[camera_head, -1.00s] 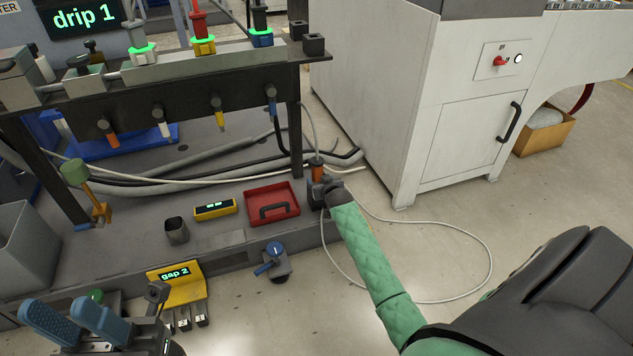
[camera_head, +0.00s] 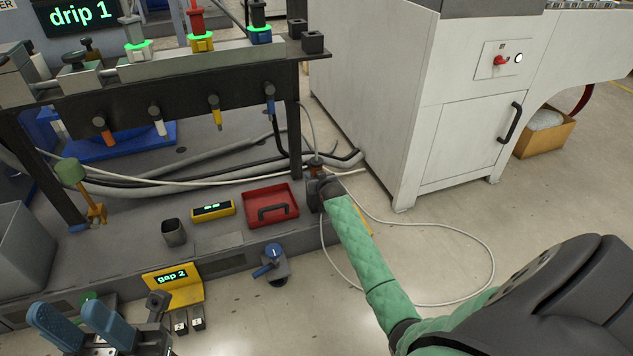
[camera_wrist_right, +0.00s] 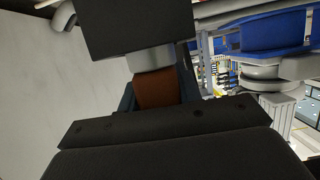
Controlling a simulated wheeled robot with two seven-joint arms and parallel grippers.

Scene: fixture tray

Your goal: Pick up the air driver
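The air driver (camera_head: 316,165) stands at the right end of the bench's lower shelf, a white hose running up from it. Its brown-orange grip shows in the right wrist view (camera_wrist_right: 155,92), below a grey collar and a black block. My right gripper (camera_head: 322,188), at the end of the green-sleeved arm, is at the driver. Its blue fingers lie close on both sides of the grip; whether they press on it I cannot tell. The arm hides the driver's lower part. My left gripper (camera_head: 80,325) is at the lower left, blue fingers apart and empty.
A red tray (camera_head: 285,193), a yellow display box (camera_head: 213,211) and a dark cup (camera_head: 174,232) are on the shelf. The white cabinet (camera_head: 375,90) stands behind right. A white hose (camera_head: 470,233) loops over otherwise open floor.

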